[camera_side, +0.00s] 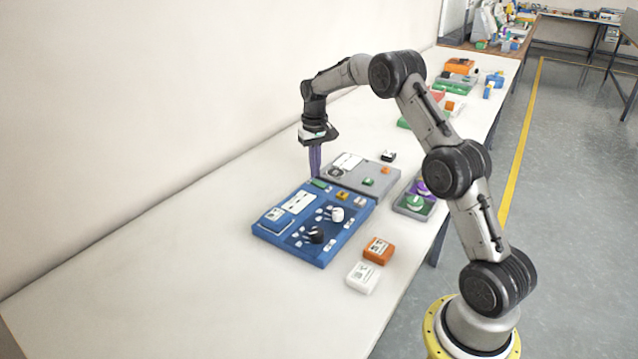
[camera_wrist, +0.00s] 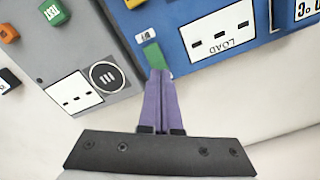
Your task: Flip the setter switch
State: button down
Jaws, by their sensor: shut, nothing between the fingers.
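A blue panel (camera_side: 345,236) lies on the table, with a small green switch-like piece (camera_side: 320,184) at its far corner. The green piece (camera_wrist: 155,58) also shows in the wrist view, beside a small white label. No label reading "setter" is legible, so I cannot tell for sure that this is the setter switch. My gripper (camera_side: 316,175) points down at that corner, its purple fingers shut and empty. In the wrist view, my gripper's fingertips (camera_wrist: 159,72) are right at the near end of the green piece; I cannot tell whether they touch it.
A grey panel (camera_side: 345,180) with a round dial and small blocks adjoins the blue one. The blue panel carries a white knob (camera_side: 337,214) and a black knob (camera_side: 316,235). Orange (camera_side: 378,250) and white (camera_side: 362,277) boxes sit nearby. The table's left side is clear.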

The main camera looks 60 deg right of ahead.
aim_at(315, 181)
jog(key=shift+f, duration=0.95)
dwell(0.5)
jog(key=shift+r, duration=3.55)
